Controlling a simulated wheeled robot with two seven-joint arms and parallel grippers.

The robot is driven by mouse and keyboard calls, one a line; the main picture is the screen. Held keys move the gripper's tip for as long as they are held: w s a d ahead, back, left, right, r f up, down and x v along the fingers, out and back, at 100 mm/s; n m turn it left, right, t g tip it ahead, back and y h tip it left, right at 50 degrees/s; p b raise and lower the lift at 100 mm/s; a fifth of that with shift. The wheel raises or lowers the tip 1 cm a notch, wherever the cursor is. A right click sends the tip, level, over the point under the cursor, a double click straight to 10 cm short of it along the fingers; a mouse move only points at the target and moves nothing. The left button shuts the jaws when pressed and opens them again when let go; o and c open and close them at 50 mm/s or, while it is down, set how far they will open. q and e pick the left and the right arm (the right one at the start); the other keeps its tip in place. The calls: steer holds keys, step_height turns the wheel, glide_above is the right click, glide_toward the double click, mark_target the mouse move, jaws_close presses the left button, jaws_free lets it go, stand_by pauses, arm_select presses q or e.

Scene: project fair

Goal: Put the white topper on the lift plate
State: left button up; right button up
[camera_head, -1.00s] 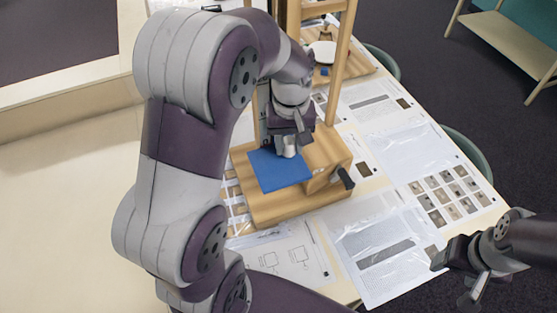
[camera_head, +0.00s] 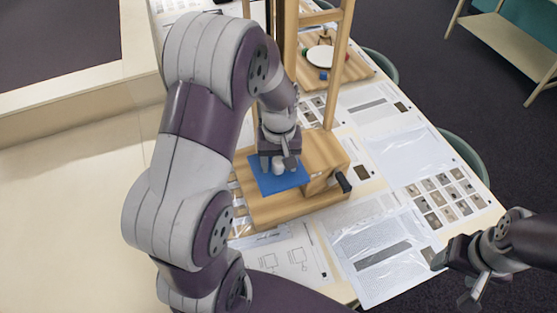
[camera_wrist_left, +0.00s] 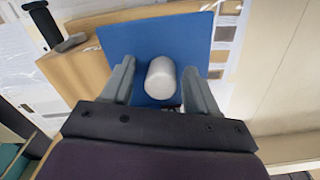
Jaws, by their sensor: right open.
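The lift plate is a flat blue square (camera_head: 266,184) on the wooden lift stand. The white topper (camera_head: 278,167), a small white cylinder, rests on the plate near its middle and appears upright. It also shows in the left wrist view (camera_wrist_left: 161,78) against the blue plate (camera_wrist_left: 124,41). My left gripper (camera_head: 278,163) is low over the plate, with one finger on each side of the topper. In the wrist view, gaps show between the topper and both fingers, so the gripper is open. My right gripper (camera_head: 451,277) is open and empty at the lower right.
The wooden stand (camera_head: 290,208) has a dark crank handle (camera_head: 343,182) on its right side and tall posts behind. Another wooden stand with a white disc (camera_head: 321,56) is further back. Papers and plastic-covered sheets (camera_head: 380,250) lie flat on the table.

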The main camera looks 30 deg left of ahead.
mark_target(279, 161)
arm_select(q)
steer(key=shift+a+r, duration=0.1)
steer(key=shift+a, duration=0.05)
steer(key=shift+r, duration=0.35)
step_height(279, 161, up, 8)
steer(key=shift+r+b, duration=0.15)
steer(key=shift+b, duration=0.65)
steer(key=s+d+f+m+t+p, duration=0.1)
steer(key=s+d+f+m+p, duration=0.1)
steer(key=s+d+m, duration=0.3)
steer(key=s+f+m, duration=0.1)
steer(key=s, duration=0.3)
steer(key=shift+d+f+m+p, duration=0.25)
steer(key=shift+f+m+p, duration=0.05)
steer(key=shift+f+p, duration=0.1)
